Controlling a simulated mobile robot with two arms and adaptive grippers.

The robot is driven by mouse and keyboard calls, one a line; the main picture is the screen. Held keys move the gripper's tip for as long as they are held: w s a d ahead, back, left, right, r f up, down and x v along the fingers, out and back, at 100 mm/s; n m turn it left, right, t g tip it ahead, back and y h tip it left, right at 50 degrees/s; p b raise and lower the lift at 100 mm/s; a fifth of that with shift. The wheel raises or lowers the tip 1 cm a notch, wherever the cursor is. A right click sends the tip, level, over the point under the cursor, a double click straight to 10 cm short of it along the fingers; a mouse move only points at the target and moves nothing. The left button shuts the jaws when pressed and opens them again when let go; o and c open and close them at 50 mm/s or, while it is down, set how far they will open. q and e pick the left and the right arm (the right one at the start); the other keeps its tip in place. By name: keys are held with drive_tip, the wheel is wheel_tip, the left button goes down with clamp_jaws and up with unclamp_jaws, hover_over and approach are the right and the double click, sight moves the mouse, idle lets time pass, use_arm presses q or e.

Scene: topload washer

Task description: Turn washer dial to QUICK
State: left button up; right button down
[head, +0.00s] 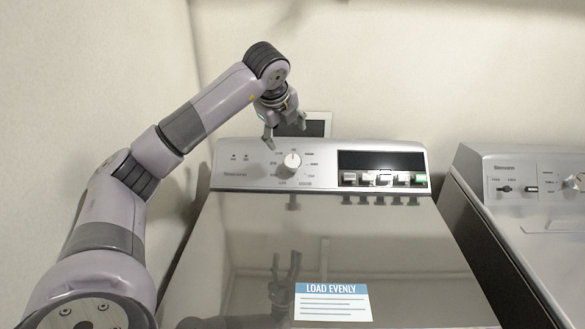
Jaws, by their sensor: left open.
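The washer's dial (291,162) is a round white knob on the sloped silver control panel (262,173) at the back of the washer. A thin red mark shows near the top of the knob. Small labels ring the dial, but they are too small for me to read which one is QUICK. My left gripper (286,139) is open and empty, just above the dial, with its fingers pointing down toward it. One finger is to the upper left of the dial and the other to the upper right. The gripper appears apart from the dial. My right gripper is not in view.
Right of the dial are a dark display (380,160) and a row of several buttons (384,179). The glossy lid (250,240) bears a "LOAD EVENLY" label (333,303). A second machine (530,230) stands at right. A wall is close on the left.

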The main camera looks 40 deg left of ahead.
sight(292, 160)
use_arm(q)
drive_tip(key=p+x, duration=0.4)
drive_tip(key=x, duration=1.3)
drive_tip(key=shift+d, duration=0.1)
drive_tip(key=shift+c, duration=0.5)
drive_tip(key=c, duration=1.1)
drive_tip(key=shift+o, duration=0.2)
drive_tip(key=shift+w+m, duration=0.1)
drive_tip(key=shift+m, duration=0.2)
